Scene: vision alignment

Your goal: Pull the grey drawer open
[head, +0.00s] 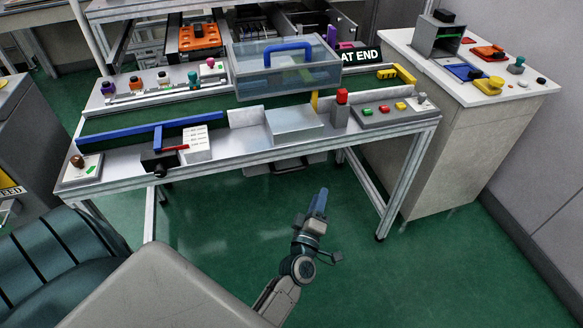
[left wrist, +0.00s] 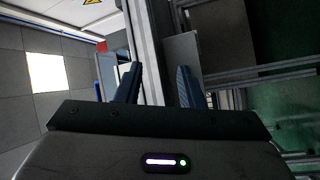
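My left gripper (head: 318,202) is below and in front of the bench's front edge in the head view, pointing toward the bench. In the left wrist view its two blue fingers (left wrist: 158,86) stand apart with nothing held between them. I cannot tell for certain which part is the grey drawer. A pale grey, box-like part (head: 294,122) sits at the middle of the bench front, and the gripper is apart from it. A flat grey panel (left wrist: 182,55) shows beyond the fingers in the left wrist view. My right gripper is not in view.
The bench (head: 240,150) carries a clear case with a blue handle (head: 285,62), a button panel (head: 385,112) and a blue bar (head: 150,128). A side cabinet (head: 440,130) stands at the right. Green floor (head: 420,270) is clear at right.

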